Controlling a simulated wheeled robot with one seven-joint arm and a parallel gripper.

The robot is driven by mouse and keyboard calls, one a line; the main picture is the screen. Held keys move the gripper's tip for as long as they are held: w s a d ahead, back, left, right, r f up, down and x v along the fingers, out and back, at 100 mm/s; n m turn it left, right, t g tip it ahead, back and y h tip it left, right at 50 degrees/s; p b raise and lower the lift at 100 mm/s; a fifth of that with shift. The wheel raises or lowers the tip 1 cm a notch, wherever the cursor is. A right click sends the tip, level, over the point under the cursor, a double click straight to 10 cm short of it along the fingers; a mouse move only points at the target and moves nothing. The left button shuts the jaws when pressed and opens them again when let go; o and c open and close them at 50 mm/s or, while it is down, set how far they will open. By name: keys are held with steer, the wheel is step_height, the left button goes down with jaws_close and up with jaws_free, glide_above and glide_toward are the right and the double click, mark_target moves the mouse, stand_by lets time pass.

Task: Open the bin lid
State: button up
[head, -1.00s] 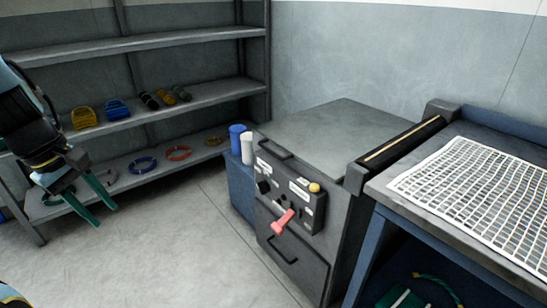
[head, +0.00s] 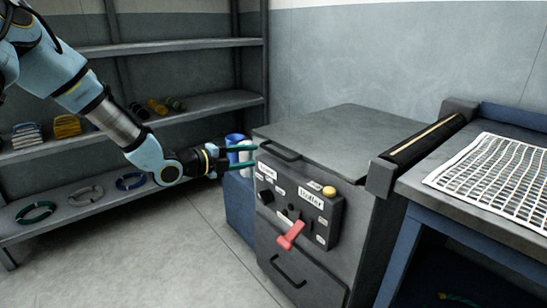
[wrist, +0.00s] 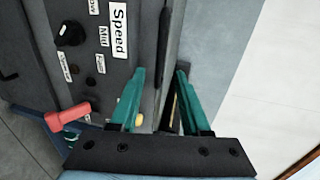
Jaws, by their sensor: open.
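The bin looks like a grey cabinet with a flat lid (head: 350,135), which lies closed on top. A dark bar handle (head: 280,151) is on the lid's front edge. My gripper (head: 255,156) has teal fingers, is open and reaches in from the left beside this handle. In the wrist view my gripper (wrist: 160,72) points along the cabinet's top front edge, with a dark bar or edge between its fingers. I cannot tell whether they touch it. The control panel (head: 300,199) has a red lever (head: 291,235) and a yellow button (head: 329,191).
A lower handle (head: 288,272) is on the cabinet front. Blue and white cylinders (head: 246,153) stand behind my fingers. A shelf rack (head: 180,106) with coils and small goods is at left. A bench with a white net (head: 495,180) adjoins at right. The floor in front is clear.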

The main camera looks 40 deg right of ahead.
mark_target(273, 153)
steer(key=x, duration=1)
steer(key=shift+s+d, duration=0.1)
jaws_close()
stand_by(1.2)
